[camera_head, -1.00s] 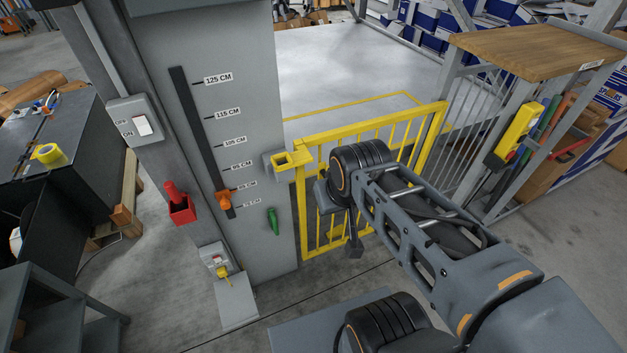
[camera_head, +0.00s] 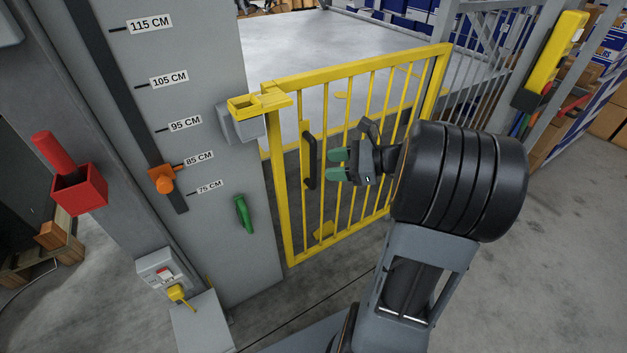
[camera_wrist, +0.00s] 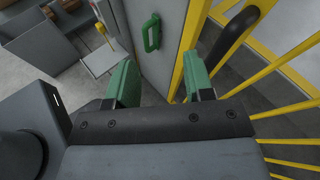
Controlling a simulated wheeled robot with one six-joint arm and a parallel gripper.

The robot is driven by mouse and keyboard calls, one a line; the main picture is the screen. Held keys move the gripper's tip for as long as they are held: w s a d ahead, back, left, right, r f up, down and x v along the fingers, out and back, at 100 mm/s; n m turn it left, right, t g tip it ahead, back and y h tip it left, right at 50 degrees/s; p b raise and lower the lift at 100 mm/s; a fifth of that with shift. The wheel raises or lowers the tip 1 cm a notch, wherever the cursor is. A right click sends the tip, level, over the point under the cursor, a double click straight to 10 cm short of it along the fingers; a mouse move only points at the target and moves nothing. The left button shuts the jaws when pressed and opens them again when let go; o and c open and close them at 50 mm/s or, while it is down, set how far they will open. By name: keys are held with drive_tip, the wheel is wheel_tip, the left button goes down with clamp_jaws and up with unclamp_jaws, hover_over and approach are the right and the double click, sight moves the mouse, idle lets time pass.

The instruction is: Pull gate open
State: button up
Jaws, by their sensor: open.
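The yellow barred gate (camera_head: 360,68) stands across the opening beside the grey pillar, and it looks shut against the latch block (camera_head: 243,118). Its black vertical handle (camera_head: 309,160) is on the left part of the gate. My gripper (camera_head: 338,165) is open and empty, its green fingertips pointing left, a little to the right of the handle in the head view. In the wrist view my gripper (camera_wrist: 160,85) shows two green fingers apart, with nothing between them. The black handle (camera_wrist: 235,32) is to the right of the fingers there, apart from them.
A switch box with a yellow plug (camera_head: 178,293) is low down. Grey railings (camera_head: 490,75) stand right of the gate.

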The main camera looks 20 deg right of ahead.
sight(313, 153)
drive_tip(key=w+d+f+m+t+b, duration=0.1)
drive_tip(key=d+f+m+t+b, duration=0.35)
drive_tip(key=d, duration=0.35)
drive_tip(key=shift+m+t, duration=0.35)
drive_tip(key=b+x, duration=0.1)
drive_tip(key=x, duration=0.8)
drive_tip(key=b+x, duration=0.1)
drive_tip(key=x, duration=0.3)
drive_tip(key=shift+w+a+f+b, duration=0.1)
drive_tip(key=shift+w+f+b, duration=0.15)
drive_tip(key=shift+w+b, duration=0.05)
clamp_jaws()
